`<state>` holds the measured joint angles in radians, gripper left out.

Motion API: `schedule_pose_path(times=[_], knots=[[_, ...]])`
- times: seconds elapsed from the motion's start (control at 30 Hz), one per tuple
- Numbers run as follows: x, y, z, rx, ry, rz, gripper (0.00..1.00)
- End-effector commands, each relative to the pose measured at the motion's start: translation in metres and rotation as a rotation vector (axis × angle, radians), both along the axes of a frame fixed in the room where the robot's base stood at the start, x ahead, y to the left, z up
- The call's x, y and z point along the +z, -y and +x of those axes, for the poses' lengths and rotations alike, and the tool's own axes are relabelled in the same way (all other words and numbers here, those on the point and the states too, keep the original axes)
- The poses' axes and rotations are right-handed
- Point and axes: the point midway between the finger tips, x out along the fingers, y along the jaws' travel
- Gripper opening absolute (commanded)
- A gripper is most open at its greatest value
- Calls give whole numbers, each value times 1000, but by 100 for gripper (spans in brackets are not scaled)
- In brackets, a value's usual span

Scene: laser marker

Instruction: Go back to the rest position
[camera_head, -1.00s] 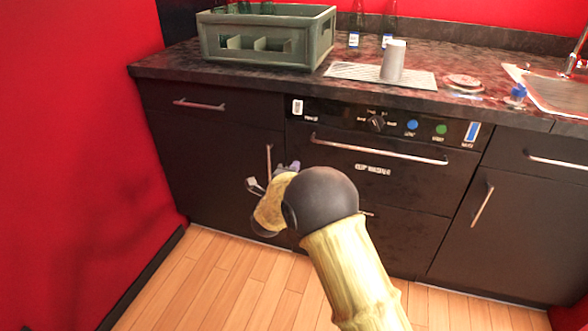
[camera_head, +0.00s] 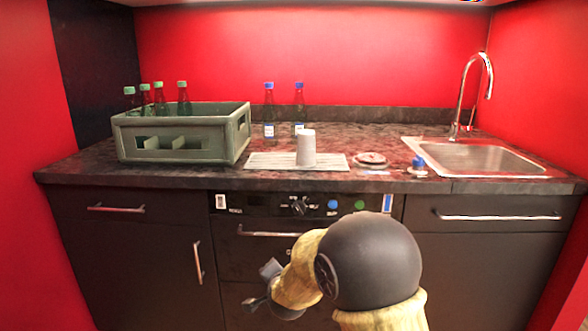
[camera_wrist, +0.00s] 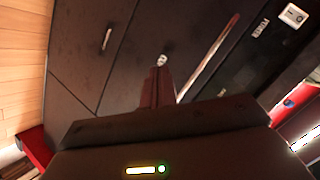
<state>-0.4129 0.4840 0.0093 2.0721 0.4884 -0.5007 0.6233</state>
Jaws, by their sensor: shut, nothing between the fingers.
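My gripper (camera_wrist: 160,72) shows in the wrist view with its fingers together and nothing between them. It is in front of the dark cabinet fronts. In the head view, my gripper (camera_head: 262,286) is at the lower middle, below the counter's front edge and partly hidden behind my bent arm. It is apart from the objects on the counter.
Handles (camera_head: 198,262) protrude from the cabinets. Red walls stand on both sides.

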Motion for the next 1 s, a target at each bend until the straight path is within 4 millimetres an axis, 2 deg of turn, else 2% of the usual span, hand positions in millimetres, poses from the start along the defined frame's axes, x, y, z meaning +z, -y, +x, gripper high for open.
schedule_pose_path(times=[0.03,0.1,0.3,0.5,0.7,0.73,1.0], knots=[[2,26,-16,41,-57,-71,0],[-3,55,-43,115,-145,-174,0],[-17,128,-134,329,-389,-416,0],[-26,171,-208,485,-563,-545,0],[-31,200,-270,613,-700,-623,0],[-26,201,-275,625,-711,-629,0],[20,199,-270,621,-703,-626,0]])
